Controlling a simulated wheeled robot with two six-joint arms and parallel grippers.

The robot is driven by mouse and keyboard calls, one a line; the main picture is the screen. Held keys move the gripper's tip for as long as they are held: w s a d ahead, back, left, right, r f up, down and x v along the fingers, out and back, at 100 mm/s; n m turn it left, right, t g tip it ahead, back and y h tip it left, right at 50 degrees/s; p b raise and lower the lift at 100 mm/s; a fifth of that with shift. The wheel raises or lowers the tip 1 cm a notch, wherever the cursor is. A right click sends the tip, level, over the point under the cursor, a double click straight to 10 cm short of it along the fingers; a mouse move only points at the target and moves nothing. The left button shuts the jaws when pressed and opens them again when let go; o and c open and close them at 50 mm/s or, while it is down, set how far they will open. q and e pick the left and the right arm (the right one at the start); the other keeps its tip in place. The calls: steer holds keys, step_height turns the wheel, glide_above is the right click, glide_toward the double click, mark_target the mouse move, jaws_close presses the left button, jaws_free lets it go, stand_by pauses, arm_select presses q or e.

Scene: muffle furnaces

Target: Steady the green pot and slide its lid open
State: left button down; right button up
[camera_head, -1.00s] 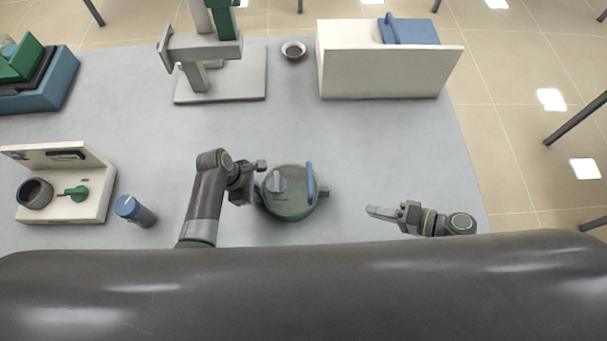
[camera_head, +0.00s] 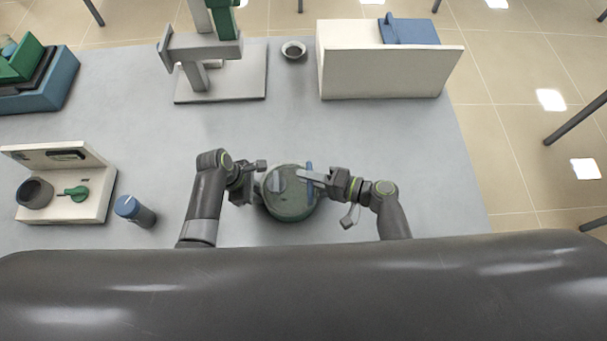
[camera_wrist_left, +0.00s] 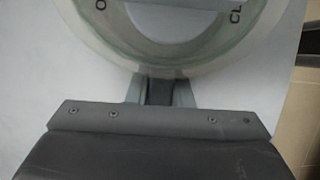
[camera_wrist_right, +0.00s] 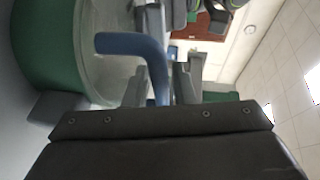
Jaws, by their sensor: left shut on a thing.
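The green pot (camera_head: 290,208) stands on the table between my arms. Its round lid (camera_head: 289,178) has a blue upright handle (camera_head: 309,172) on the right and a grey bar (camera_head: 276,183) on the left. My left gripper (camera_head: 258,187) is shut on the pot's left side lug; the left wrist view shows the lug (camera_wrist_left: 158,91) between its fingers. My right gripper (camera_head: 312,180) reaches over the lid's right side. In the right wrist view its fingers stand apart on either side of the blue handle (camera_wrist_right: 135,44), whose lower end is partly hidden.
A grey stand (camera_head: 219,90), small bowl (camera_head: 293,50) and white box (camera_head: 385,74) are at the back. The table between is clear.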

steer(key=shift+x, duration=0.8)
jaws_close()
steer(key=shift+d, duration=0.1)
steer(key=d, duration=1.2)
steer(key=shift+s+d, duration=0.1)
steer(key=shift+d, duration=0.05)
jaws_free()
